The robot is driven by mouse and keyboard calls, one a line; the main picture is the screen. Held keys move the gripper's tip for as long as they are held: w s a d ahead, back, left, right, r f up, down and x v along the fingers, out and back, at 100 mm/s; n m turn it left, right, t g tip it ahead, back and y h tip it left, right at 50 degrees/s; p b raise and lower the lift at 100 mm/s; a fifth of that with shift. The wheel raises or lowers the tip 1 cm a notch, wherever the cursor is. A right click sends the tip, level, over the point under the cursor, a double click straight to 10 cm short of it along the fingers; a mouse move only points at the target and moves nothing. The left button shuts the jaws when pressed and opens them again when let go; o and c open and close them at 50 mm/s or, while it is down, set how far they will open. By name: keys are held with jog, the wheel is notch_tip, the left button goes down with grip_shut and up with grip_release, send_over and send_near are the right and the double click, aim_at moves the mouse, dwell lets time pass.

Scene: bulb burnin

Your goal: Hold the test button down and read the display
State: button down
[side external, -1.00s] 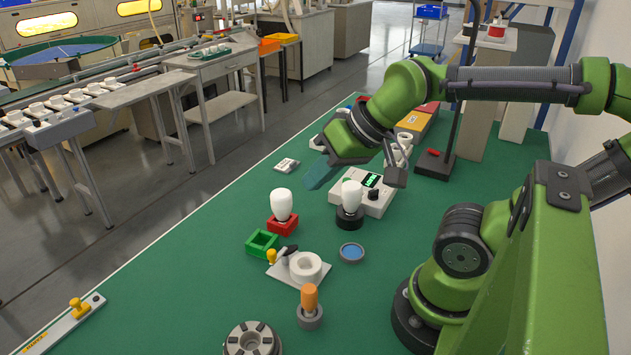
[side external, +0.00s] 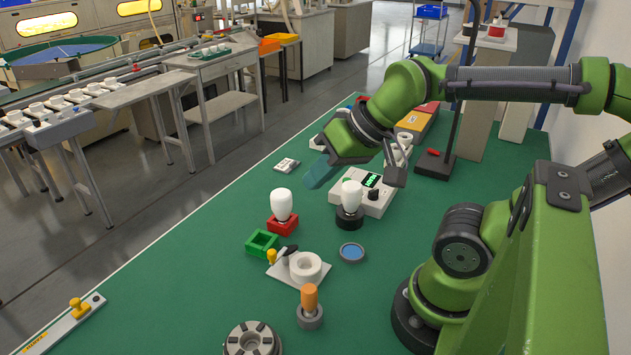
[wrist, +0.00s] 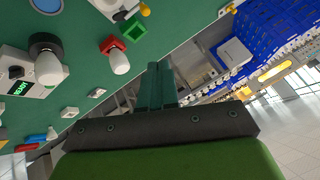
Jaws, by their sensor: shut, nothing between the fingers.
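The tester box (side external: 376,201) is pale, with a lit green display (side external: 370,180) and a dark knob (side external: 374,195). It also shows at the left of the wrist view (wrist: 35,92), where the display (wrist: 19,88) is too small to read surely. A white bulb (side external: 351,194) stands upright in a black socket (side external: 349,218) at the box's near side. I cannot pick out the test button. My gripper (side external: 310,184) is shut and empty, tilted above the bench left of the box, apart from it. Its closed fingers show in the wrist view (wrist: 153,68).
Another white bulb (side external: 281,203) stands in a red holder (side external: 283,226). Nearby are a green tray (side external: 261,243), a white ring fixture (side external: 305,266), a blue-topped disc (side external: 351,252) and an orange-handled tool (side external: 309,298). A small pale block (side external: 286,165) lies on the green bench, left of my gripper.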

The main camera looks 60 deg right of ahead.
jog(key=w+d+f+n, duration=0.2)
jog(key=d+f+n, duration=0.1)
jog(key=d+n, duration=0.7)
jog(key=w+d+f+n+t, duration=0.1)
jog(key=w+d+f+n, duration=0.2)
jog(key=d+n, duration=0.8)
jog(key=w+d+f+n+t+h, duration=0.1)
jog(key=w+d+f+n, duration=0.1)
jog(key=d+n, duration=0.9)
jog(key=shift+w+f, duration=0.3)
jog(key=shift+f, duration=0.3)
jog(key=shift+f, duration=4.45)
jog(key=shift+f, duration=0.1)
jog(key=shift+f, duration=0.3)
